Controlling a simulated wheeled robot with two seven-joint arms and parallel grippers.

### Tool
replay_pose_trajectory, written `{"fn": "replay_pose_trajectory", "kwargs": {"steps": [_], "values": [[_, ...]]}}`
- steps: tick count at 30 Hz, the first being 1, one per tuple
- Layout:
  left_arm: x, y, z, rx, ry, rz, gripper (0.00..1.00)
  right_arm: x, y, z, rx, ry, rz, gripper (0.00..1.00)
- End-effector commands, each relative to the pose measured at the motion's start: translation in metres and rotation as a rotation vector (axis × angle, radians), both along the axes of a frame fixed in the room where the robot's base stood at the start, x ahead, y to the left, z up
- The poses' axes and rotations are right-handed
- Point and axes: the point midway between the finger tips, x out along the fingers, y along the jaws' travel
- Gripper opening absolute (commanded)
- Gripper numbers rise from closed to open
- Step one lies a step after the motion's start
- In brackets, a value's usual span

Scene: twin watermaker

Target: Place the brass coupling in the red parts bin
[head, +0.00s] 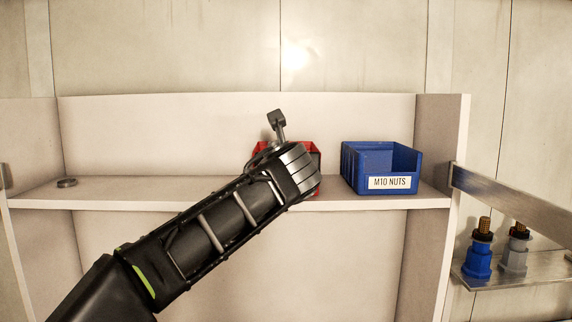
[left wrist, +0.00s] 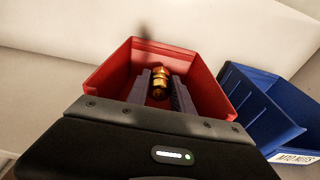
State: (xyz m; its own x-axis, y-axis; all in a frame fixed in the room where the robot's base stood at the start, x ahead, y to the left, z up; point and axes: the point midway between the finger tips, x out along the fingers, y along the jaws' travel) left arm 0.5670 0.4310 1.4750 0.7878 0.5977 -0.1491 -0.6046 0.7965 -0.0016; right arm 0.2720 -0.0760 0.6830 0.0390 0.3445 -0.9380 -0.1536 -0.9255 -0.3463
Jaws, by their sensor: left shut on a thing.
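The red parts bin (head: 312,150) stands on the shelf, mostly hidden behind my left arm in the head view. In the left wrist view the red bin (left wrist: 103,75) opens below my left gripper (left wrist: 160,88). The brass coupling (left wrist: 160,78) is between the gripper's two fingers, which are shut on it. In that view it appears over the inside of the bin; I cannot tell whether it touches the bin's floor. In the head view the coupling is hidden, and a part of my left gripper (head: 277,118) shows above the bin. My right gripper is not in view.
A blue bin (head: 381,165) labelled M10 NUTS stands right of the red bin, close to it. Blue (head: 479,258) and grey (head: 515,255) fittings stand on a metal ledge at the right. The shelf's left half is mostly clear.

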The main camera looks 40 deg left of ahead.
Motion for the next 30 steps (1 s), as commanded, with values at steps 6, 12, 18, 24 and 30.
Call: {"fn": "replay_pose_trajectory", "kwargs": {"steps": [6,12,18,24,30], "values": [[0.0,0.0,-0.004,0.0,0.0,0.0,0.0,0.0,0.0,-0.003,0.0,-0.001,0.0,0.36],[0.0,0.0,-0.011,-0.001,0.002,0.0,0.0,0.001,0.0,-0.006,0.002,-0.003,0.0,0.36],[0.001,0.0,-0.016,-0.003,0.008,0.002,0.0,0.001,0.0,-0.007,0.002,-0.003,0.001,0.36],[0.002,0.001,-0.019,-0.005,0.013,0.003,0.44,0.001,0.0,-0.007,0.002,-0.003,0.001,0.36],[0.002,0.001,-0.006,-0.006,0.014,0.004,0.49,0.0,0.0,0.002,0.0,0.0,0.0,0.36]]}}
